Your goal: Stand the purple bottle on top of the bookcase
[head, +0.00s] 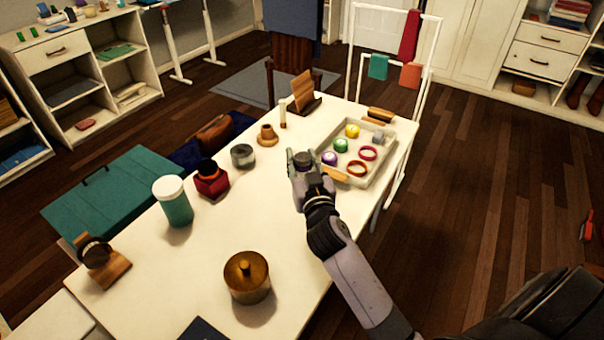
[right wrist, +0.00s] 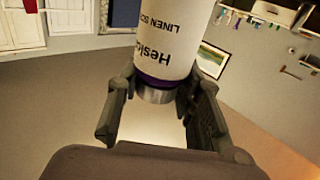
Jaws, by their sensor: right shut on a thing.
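My right gripper (head: 303,166) is shut on the purple bottle, over the white table beside the grey tray. In the right wrist view the bottle (right wrist: 165,45) has a white label with dark lettering, a purple band and a silver end, between both fingers (right wrist: 155,105). A white shelf unit (head: 50,57) with a drawer stands at the upper left. Another white unit (head: 543,62) stands at the upper right. I cannot tell which is the bookcase. My left gripper is not in view.
The table (head: 190,270) holds a green jar (head: 174,203), a brass pot (head: 247,278), a red bottle (head: 211,180) and the tray (head: 386,154) of rings. A white drying rack (head: 432,60) stands behind. Wooden floor (head: 490,190) at the right is mostly clear.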

